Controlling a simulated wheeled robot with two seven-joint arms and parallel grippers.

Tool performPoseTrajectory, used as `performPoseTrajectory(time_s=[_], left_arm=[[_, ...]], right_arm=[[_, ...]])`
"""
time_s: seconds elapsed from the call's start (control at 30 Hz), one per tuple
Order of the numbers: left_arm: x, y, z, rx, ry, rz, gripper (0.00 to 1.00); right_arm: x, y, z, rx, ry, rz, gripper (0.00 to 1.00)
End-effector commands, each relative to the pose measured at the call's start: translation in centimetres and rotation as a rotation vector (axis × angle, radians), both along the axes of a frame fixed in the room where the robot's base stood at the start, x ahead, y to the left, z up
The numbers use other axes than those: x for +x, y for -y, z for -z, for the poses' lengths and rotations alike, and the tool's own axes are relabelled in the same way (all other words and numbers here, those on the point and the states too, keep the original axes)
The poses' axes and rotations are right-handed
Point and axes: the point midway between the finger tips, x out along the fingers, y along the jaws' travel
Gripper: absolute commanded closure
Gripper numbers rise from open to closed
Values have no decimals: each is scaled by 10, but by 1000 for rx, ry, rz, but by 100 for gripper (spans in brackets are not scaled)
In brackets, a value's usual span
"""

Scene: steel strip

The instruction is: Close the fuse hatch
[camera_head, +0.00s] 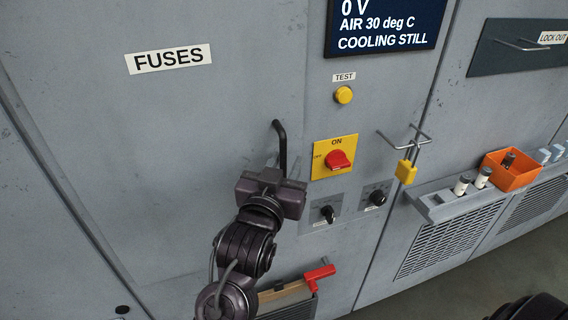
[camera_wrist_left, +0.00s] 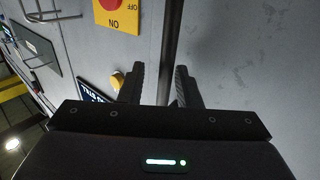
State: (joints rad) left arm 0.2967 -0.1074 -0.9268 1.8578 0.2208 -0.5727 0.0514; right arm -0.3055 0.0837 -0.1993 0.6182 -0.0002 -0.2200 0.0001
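The fuse hatch (camera_head: 170,150) is a large grey panel with a FUSES label (camera_head: 168,59) in the head view. It looks about flush with the cabinet front; I cannot tell whether it is latched. Its black bar handle (camera_head: 281,138) is near the panel's right edge. My left gripper (camera_head: 284,168) is at the handle's lower part and hides some of it. In the left wrist view the handle bar (camera_wrist_left: 171,40) runs between the two fingers of the left gripper (camera_wrist_left: 161,80). The fingers are apart, with a visible gap beside the bar. My right gripper is not in view.
Right of the handle are a red-and-yellow switch (camera_head: 337,159), a yellow test button (camera_head: 344,95) and two black knobs (camera_head: 328,213). A yellow padlock (camera_head: 405,172) hangs further right. A ledge holds an orange bin (camera_head: 511,174). A red-handled item (camera_head: 320,275) sits below the gripper.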

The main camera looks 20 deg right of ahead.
Motion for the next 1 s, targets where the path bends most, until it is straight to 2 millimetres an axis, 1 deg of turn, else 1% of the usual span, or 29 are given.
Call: performPoseTrajectory(time_s=[0.13, 0.3, 0.37, 0.7, 0.83, 1.0], left_arm=[[1, -1, 0, -1, -1, -2, 70], [-2, -4, 1, -2, -1, -4, 70], [-7, -8, 3, -2, -1, -4, 70], [-49, -42, 3, -1, 0, 0, 70], [-57, -50, 2, 0, 0, -1, 70], [-59, -51, 0, 0, 0, -1, 70]], right_arm=[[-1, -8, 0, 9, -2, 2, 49], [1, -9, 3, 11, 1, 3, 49], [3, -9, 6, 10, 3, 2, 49], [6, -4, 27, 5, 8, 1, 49], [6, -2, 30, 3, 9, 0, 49], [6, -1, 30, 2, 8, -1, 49]])
